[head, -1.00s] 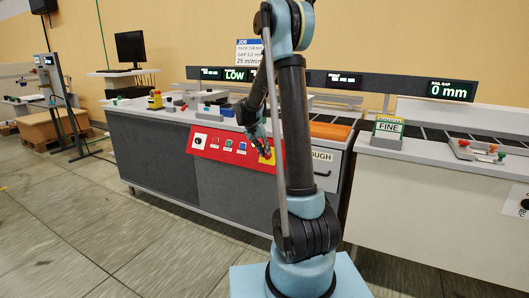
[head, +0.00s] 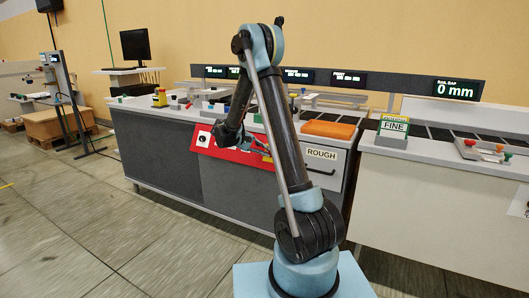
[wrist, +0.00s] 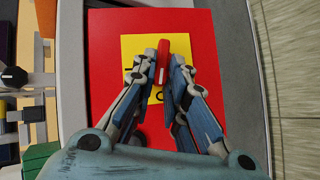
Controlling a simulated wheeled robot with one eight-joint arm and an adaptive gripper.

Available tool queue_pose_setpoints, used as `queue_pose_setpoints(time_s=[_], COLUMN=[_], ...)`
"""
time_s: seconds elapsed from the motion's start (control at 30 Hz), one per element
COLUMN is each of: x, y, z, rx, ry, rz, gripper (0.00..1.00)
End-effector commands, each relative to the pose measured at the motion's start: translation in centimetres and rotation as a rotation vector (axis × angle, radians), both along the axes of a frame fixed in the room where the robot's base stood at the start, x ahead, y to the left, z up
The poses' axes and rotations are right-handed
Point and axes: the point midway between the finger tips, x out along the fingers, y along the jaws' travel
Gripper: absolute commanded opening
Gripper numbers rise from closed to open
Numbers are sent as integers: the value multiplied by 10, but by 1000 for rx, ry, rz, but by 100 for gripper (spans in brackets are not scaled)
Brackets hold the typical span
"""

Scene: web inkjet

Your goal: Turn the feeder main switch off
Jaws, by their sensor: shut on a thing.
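The main switch is a red handle (wrist: 163,58) on a yellow plate (wrist: 128,50) on the red panel (wrist: 105,25) in the wrist view. The handle stands along the picture's vertical, and a pale mark shows near its lower end. A dark letter or symbol lies below it on the plate, partly covered by the fingers. My gripper (wrist: 164,62) is shut on the handle, one finger on each side. In the head view my gripper (head: 266,150) is at the right part of the red panel (head: 232,154); the switch is hidden there behind my arm.
A black knob on a white plate (head: 203,139) sits at the panel's left. An orange pad (head: 328,130) lies on the machine top above the ROUGH label (head: 322,154). The rail gap display (head: 459,88) reads 0 mm. Open floor (head: 75,220) lies at left.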

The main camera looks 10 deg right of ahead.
Motion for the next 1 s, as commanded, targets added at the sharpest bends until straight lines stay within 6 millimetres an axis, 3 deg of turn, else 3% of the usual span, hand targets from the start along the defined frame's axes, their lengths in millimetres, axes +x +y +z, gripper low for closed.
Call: queue_pose_setpoints(time_s=[0.4, 1.0], x=[-2, -3], y=[0, -2], z=[-8, -8], rx=[-165, -204], ry=[125, 154], rz=[111, 135], gripper=[0, 0])
